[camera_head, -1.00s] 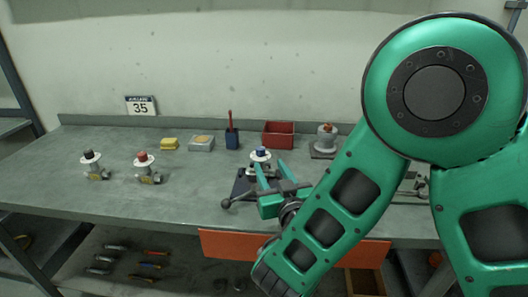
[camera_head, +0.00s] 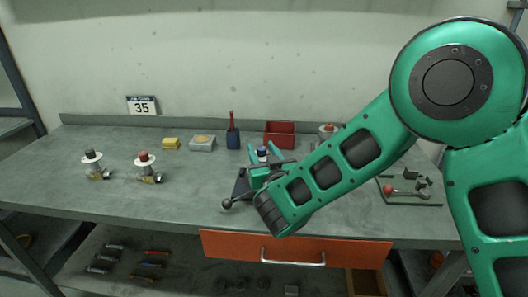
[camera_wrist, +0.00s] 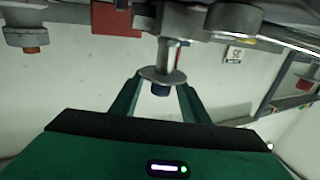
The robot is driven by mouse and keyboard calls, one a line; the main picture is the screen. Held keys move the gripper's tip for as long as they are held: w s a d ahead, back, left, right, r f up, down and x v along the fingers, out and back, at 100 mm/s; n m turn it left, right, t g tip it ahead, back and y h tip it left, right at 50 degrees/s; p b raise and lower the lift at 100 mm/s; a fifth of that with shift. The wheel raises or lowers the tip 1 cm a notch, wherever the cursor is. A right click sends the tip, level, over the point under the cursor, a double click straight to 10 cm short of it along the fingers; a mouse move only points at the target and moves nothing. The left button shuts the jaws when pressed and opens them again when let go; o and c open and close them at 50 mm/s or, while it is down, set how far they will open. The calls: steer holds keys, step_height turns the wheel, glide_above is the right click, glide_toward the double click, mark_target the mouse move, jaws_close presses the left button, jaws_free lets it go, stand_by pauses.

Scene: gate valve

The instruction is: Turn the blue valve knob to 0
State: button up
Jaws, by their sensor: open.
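The blue valve knob (camera_head: 262,151) tops a valve on the middle of the workbench, partly hidden by my gripper in the head view. In the wrist view, which looks upside down, the blue knob (camera_wrist: 160,89) sits below a round pale disc (camera_wrist: 163,76) on a grey stem. My gripper (camera_head: 265,158) is at the valve. Its two green fingers in the wrist view (camera_wrist: 158,80) are apart, one on each side of the knob and disc. I cannot tell whether they touch it. The disc's markings are not readable.
A black-knobbed valve (camera_head: 92,162) and a red-knobbed valve (camera_head: 145,164) stand at left. A blue cup (camera_head: 232,139), a red bin (camera_head: 279,139) and a larger valve (camera_head: 328,131) are behind. A ball-ended lever (camera_head: 228,203) sticks out near my gripper.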

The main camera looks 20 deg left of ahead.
steer(key=shift+w, duration=0.15)
steer(key=c, duration=1)
steer(key=shift+d, duration=0.1)
jaws_close()
steer(key=shift+a, duration=0.2)
steer(key=shift+m+t+h, duration=0.6)
steer(key=shift+m+h, duration=0.2)
steer(key=shift+h, duration=0.3)
steer(key=shift+a+h, duration=0.1)
steer(key=shift+h, duration=0.2)
steer(key=shift+m+t+h, duration=0.3)
steer(key=shift+m, duration=0.1)
